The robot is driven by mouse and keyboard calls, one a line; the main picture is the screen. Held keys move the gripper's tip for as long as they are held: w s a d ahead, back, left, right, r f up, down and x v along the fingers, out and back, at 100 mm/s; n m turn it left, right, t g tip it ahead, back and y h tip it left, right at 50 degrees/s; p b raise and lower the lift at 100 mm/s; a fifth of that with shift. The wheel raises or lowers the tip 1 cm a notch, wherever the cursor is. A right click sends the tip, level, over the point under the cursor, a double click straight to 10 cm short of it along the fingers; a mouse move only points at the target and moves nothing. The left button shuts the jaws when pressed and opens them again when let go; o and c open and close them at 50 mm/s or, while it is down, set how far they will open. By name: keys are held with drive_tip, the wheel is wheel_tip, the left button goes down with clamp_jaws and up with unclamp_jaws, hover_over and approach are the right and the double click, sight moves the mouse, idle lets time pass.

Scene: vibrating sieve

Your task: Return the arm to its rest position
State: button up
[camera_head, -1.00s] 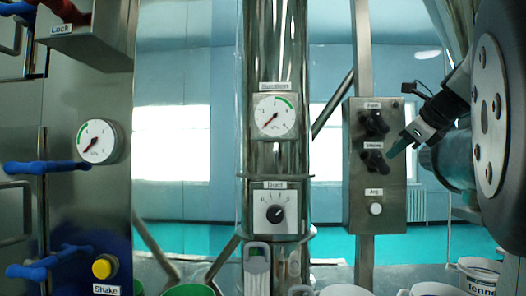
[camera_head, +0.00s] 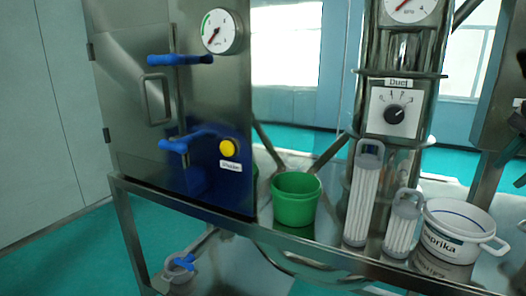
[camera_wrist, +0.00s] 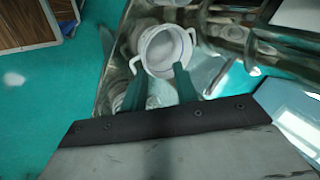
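My gripper (camera_wrist: 160,78) shows in the wrist view as two teal fingers with a gap between them and nothing held. Beyond the fingertips is a white two-handled bucket (camera_wrist: 165,49), apart from them as far as I can tell. In the head view only a small part of the gripper or arm shows at the right edge, in front of a steel box. The rest of my arm is out of that view.
A steel cabinet (camera_head: 128,75) with blue handles and a yellow button (camera_head: 228,148) stands at left. On the steel bench are a green bucket (camera_head: 296,205), two white filter cartridges (camera_head: 364,195) and a paprika bucket (camera_head: 447,243). A duct column (camera_head: 398,60) rises behind. Teal floor is clear at left.

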drive_tip(key=s+a+f+n+g, duration=0.2)
drive_tip(key=s+a+f+n, duration=0.3)
drive_tip(key=a, duration=0.5)
drive_tip(key=s+a+f+n+g, duration=0.1)
drive_tip(key=s+a+f+n, duration=0.3)
drive_tip(key=a+f+n, duration=0.5)
drive_tip(key=shift+s+a+n+g, duration=0.4)
drive_tip(key=shift+a+n, duration=0.1)
drive_tip(key=shift+n, duration=0.3)
drive_tip(key=shift+f, duration=0.1)
